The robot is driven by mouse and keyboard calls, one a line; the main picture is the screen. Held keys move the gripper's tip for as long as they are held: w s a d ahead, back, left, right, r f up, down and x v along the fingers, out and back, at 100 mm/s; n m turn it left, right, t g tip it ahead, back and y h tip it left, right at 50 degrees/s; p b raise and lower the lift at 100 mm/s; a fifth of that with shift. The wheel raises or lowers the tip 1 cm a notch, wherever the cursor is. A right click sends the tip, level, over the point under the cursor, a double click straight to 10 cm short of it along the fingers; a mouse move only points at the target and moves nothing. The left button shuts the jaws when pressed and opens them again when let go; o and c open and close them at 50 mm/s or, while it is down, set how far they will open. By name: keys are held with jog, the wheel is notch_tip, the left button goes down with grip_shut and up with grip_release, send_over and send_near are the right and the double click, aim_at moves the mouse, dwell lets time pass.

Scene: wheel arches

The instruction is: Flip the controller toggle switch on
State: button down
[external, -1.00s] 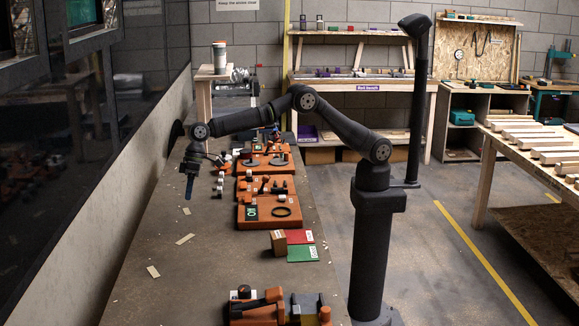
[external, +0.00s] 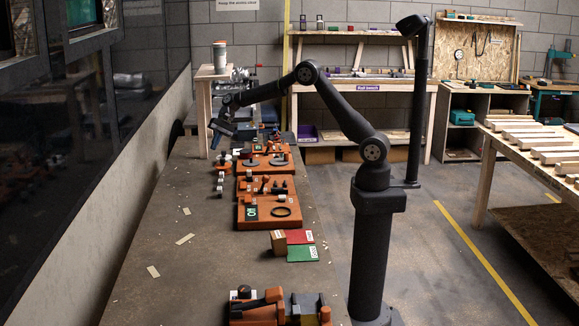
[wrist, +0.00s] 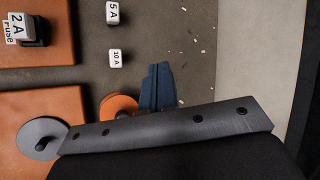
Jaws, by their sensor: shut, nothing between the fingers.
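My gripper (external: 214,147) is raised over the far end of the bench, left of the orange boards. Its blue fingers also show in the wrist view (wrist: 157,70), closed together with nothing between them. I cannot pick out the controller or its toggle switch for certain in either view. A small dark blue box (external: 268,135) stands at the far end of the boards, right of my gripper, too small to tell what it is.
Orange boards (external: 246,222) with discs and small parts line the bench's right side. In the wrist view, white blocks marked 5 A (wrist: 112,12) and 10 A (wrist: 115,57) stand near the fingers. The bench's left side (external: 160,215) is mostly clear, with scattered scraps.

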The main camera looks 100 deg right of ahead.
jog(key=s+d+r+m+t+h, duration=0.1)
jog(key=s+d+m+t, duration=0.3)
jog(key=s+d+m, duration=1.3)
jog(key=s+d+r+m+t+h, duration=0.1)
jog(key=s+d+m+h, duration=0.1)
jog(key=s+d, duration=0.65)
jog(key=s+d+m+t+h, duration=0.2)
jog(key=s+d+m, duration=0.15)
jog(key=s, duration=1.05)
jog(key=s+d+r+m+t+h, duration=0.1)
jog(key=s+d+m+h, duration=0.15)
jog(key=s+d, duration=0.65)
notch_tip(320, 180, down, 12)
jog(key=s+a+n, duration=0.1)
jog(key=s+a, duration=0.1)
jog(key=shift+a+r, duration=0.25)
jog(key=shift+w, duration=0.1)
